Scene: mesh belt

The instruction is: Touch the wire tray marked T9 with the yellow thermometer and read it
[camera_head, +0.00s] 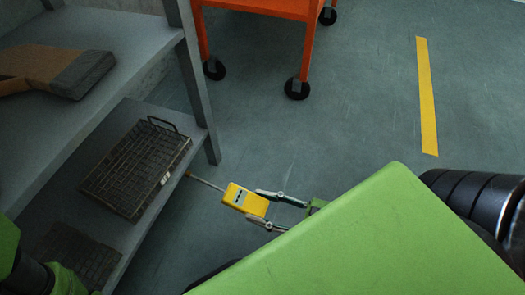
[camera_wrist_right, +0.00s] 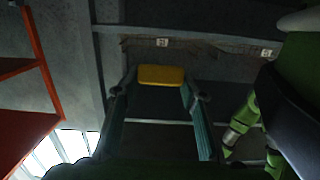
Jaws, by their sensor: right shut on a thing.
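A wire tray (camera_head: 125,165) with a handle lies on the lower shelf in the head view, with a small white label on its right edge. A second mesh tray (camera_head: 75,254) lies nearer on that shelf. I cannot read T9 on either. My right gripper (camera_head: 262,209) is shut on the yellow thermometer (camera_head: 240,197). Its thin probe points left at the labelled tray's edge; the tip looks close, but I cannot tell if it touches. The wrist view shows the thermometer (camera_wrist_right: 161,75) between the fingers. Green parts of my left arm show; its jaw state is unclear.
A grey shelf post (camera_head: 193,80) stands just beyond the labelled tray. A brown and grey object (camera_head: 50,72) lies on the upper shelf. An orange cart (camera_head: 308,45) on black wheels stands at the back. The floor right of the shelf is clear, with a yellow stripe (camera_head: 427,95).

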